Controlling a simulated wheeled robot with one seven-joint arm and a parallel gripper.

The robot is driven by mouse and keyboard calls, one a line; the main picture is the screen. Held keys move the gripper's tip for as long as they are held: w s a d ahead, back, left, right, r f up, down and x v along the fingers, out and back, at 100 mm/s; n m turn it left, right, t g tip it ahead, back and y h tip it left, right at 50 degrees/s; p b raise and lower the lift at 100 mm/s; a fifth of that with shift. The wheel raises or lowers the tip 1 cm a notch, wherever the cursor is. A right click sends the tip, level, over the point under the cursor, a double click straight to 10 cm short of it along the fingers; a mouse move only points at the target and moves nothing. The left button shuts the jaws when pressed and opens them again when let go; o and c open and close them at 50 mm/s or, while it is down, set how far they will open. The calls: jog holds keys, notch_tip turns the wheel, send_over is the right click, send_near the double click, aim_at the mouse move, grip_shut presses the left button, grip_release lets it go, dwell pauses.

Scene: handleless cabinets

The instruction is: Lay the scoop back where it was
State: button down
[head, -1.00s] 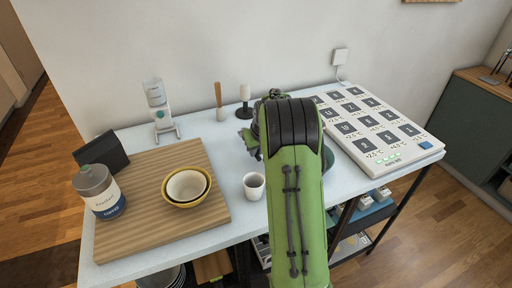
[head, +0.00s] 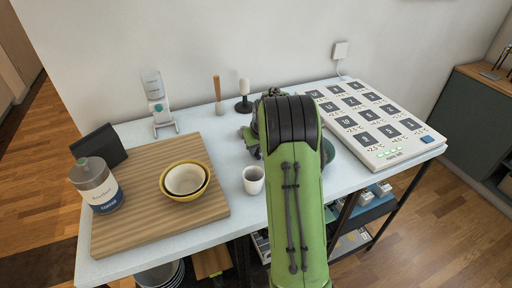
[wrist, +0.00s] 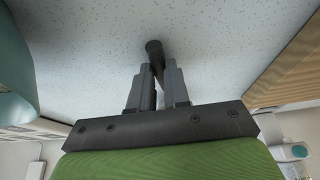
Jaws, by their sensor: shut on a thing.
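My gripper (wrist: 156,68) shows in the wrist view, shut on a thin thing with a dark rounded end, which I take to be the scoop (wrist: 153,48). Most of it is hidden between the fingers. The speckled pale table top (wrist: 100,60) lies beyond the fingertips; I cannot tell whether the scoop touches it. In the head view my green arm reaches over the table and hides the gripper and the scoop.
A wooden board (head: 130,215) on the left bears a yellow-rimmed bowl (head: 206,192) and a labelled jar (head: 97,187). A white cup (head: 253,181) stands just left of my arm. A teal bowl (wrist: 12,75) is close at the gripper's left. A white panel (head: 372,125) lies right.

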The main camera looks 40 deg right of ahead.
jog(key=shift+f, duration=0.15)
jog(key=c, duration=1)
grip_release()
jog(key=p+v, duration=0.3)
jog(key=v, duration=1.2)
jog(key=shift+s+r, duration=0.2)
jog(key=shift+r, duration=0.15)
